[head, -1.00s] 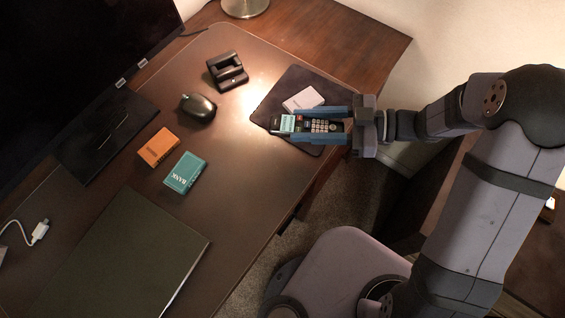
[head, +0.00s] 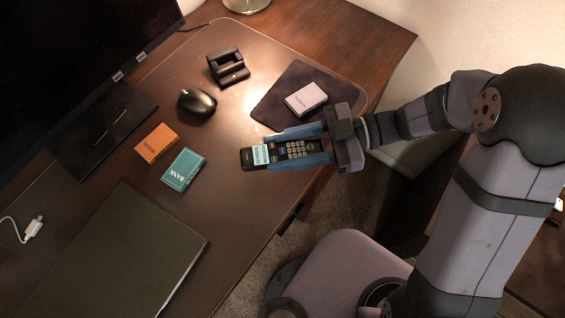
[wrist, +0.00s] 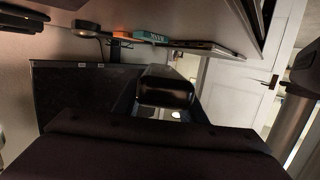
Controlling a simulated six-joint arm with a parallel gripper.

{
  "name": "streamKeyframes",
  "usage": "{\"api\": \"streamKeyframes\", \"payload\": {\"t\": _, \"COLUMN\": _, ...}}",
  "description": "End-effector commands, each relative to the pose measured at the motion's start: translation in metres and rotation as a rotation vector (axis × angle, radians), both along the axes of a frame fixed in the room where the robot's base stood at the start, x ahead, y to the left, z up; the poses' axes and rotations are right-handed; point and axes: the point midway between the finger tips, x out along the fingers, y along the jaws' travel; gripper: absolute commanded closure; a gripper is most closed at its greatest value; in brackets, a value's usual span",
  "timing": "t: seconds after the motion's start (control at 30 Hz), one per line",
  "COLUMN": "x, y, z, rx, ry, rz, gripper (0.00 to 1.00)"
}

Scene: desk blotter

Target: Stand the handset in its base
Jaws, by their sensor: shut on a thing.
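The handset (head: 296,149) is a dark cordless phone with a pale lit screen and light keys. My gripper (head: 297,149) is shut on it, with a blue finger along each long side. In the wrist view the handset's dark end (wrist: 166,88) shows between the fingers, and the rest is largely hidden. The base (head: 228,67) is a small black cradle with an open slot, standing empty at the back of the blotter, up and left of my gripper.
A black mouse (head: 197,102) stands just in front of the base. An orange box (head: 156,144) and a teal box (head: 183,170) lie left of the handset. A white box (head: 306,98) sits on the dark mouse pad (head: 272,103). A monitor (head: 75,65) stands at left.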

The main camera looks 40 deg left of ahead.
Motion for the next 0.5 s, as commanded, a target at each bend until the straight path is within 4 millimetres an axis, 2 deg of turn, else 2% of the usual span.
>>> {"api": "streamKeyframes", "payload": {"t": 0.03, "x": 0.000, "y": 0.000, "z": -0.010, "rx": -0.001, "ry": 0.003, "rz": -0.001, "gripper": 0.92}}
{"api": "streamKeyframes", "payload": {"t": 0.17, "x": 0.000, "y": 0.000, "z": -0.026, "rx": -0.001, "ry": 0.002, "rz": 0.000, "gripper": 0.92}}
{"api": "streamKeyframes", "payload": {"t": 0.5, "x": 0.000, "y": 0.000, "z": -0.038, "rx": 0.000, "ry": 0.001, "rz": 0.000, "gripper": 0.92}}
